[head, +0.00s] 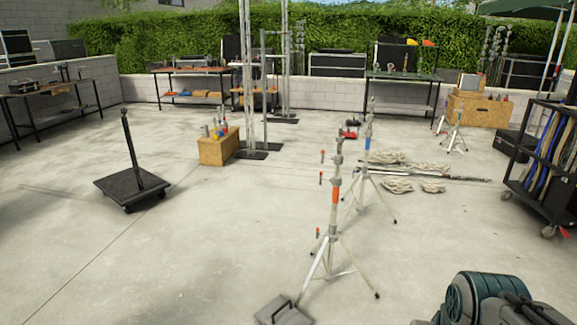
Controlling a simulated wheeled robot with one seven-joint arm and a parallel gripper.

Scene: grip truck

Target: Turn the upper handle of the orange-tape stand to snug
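The orange-tape stand (334,197) stands upright on its tripod legs, right of centre in the head view. A band of orange tape wraps its column. Several small red-tipped handles stick out to its left. The upper handle (322,156) is near the top of the column, with another (320,178) a little below it and a lower one (317,232) near the leg collar. How tight any handle is cannot be seen. My gripper is not in view; only a teal and grey part of my arm shows at the bottom right.
A blue-tape stand (367,143) stands close behind, its legs near the orange-tape stand's. A dark flat weight (283,311) lies by the front leg. Coiled ropes (398,185) lie behind right. A cable cart (541,180) stands at right. The floor to the left is clear up to a wheeled post base (132,187).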

